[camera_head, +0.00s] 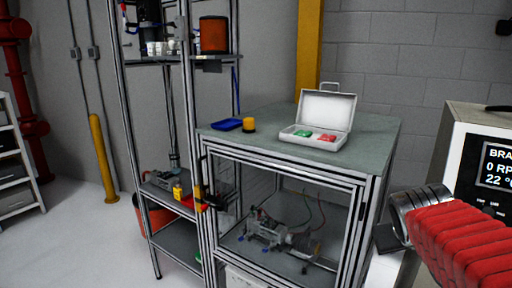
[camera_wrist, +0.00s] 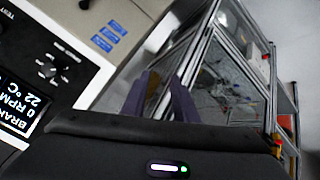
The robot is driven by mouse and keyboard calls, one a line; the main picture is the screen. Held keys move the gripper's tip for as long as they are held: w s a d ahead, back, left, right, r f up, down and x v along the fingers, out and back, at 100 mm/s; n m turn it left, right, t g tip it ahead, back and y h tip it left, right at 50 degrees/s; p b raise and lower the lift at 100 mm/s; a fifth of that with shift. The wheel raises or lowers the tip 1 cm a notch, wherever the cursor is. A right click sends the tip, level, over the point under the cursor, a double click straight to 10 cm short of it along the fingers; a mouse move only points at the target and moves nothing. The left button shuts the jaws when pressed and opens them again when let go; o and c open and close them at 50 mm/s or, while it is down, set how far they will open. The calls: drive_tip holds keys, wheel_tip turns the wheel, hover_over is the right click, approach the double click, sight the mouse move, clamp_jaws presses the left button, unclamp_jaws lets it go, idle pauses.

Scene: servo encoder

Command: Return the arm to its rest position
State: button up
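My gripper (camera_wrist: 160,78) shows in the wrist view as two dark purplish fingers with a gap between their tips. A brownish patch shows by the left finger; I cannot tell whether it is part of the finger or something behind it. No held object is clear. In the head view, my arm in its red ribbed sleeve comes in at the lower right, and the fingers are not visible there. My arm is to the right of the glazed bench enclosure (camera_head: 290,165), in front of the control box (camera_head: 453,140).
An open white case (camera_head: 325,108) with green and red items, a blue tray (camera_head: 227,125) and a yellow-orange cylinder (camera_head: 249,125) stand on the enclosure. A motor rig (camera_head: 275,232) sits inside. Shelving (camera_head: 178,185) stands to the left.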

drive_tip(key=s+a+f+y, duration=0.2)
drive_tip(key=s+a+f, duration=0.1)
drive_tip(key=s+a, duration=0.5)
drive_tip(key=s+a+f+g+y, duration=0.1)
drive_tip(key=s+a+f+y, duration=0.1)
drive_tip(key=s+a, duration=0.5)
drive_tip(key=shift+s+a+f+y, duration=0.35)
drive_tip(key=shift+a+f, duration=0.55)
drive_tip(key=shift+a, duration=0.2)
